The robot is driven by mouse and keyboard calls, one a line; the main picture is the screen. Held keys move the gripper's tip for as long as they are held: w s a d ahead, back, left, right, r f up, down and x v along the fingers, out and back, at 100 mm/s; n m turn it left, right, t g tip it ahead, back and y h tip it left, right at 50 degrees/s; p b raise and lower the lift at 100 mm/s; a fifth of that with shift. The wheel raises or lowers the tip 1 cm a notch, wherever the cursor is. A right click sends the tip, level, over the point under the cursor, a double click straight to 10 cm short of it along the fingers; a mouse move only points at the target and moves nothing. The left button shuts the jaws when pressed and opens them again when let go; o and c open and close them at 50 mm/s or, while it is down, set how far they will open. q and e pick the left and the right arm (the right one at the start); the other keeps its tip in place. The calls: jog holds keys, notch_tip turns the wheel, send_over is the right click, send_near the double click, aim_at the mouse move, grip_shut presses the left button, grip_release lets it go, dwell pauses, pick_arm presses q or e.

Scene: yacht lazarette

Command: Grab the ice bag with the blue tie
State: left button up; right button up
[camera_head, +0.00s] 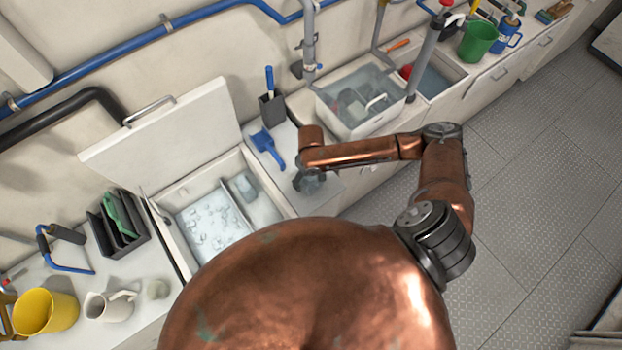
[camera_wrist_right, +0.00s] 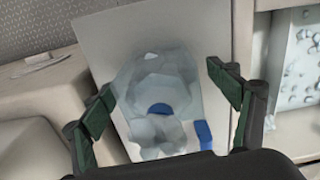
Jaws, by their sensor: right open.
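A clear, lumpy ice bag (camera_wrist_right: 155,82) with a blue tie (camera_wrist_right: 160,109) lies on a pale grey board (camera_wrist_right: 100,42) in the right wrist view. My right gripper (camera_head: 309,183) is open over the counter beside the ice box. Whether the fingertips are down at the bag's height is hard to tell. In the head view the gripper and arm hide the bag. My left gripper is not in view.
The open ice box (camera_head: 181,262) holds loose ice left of the board. A blue scoop (camera_head: 268,147) lies close to the right gripper; a dark holder (camera_head: 272,109) stands behind it. A clear-lidded bin (camera_head: 349,128) stands to the right. A yellow bucket (camera_head: 46,313) and pitcher (camera_head: 108,306) are far left.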

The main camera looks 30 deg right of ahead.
jog(key=shift+r, duration=0.1)
jog(key=c, duration=1.6)
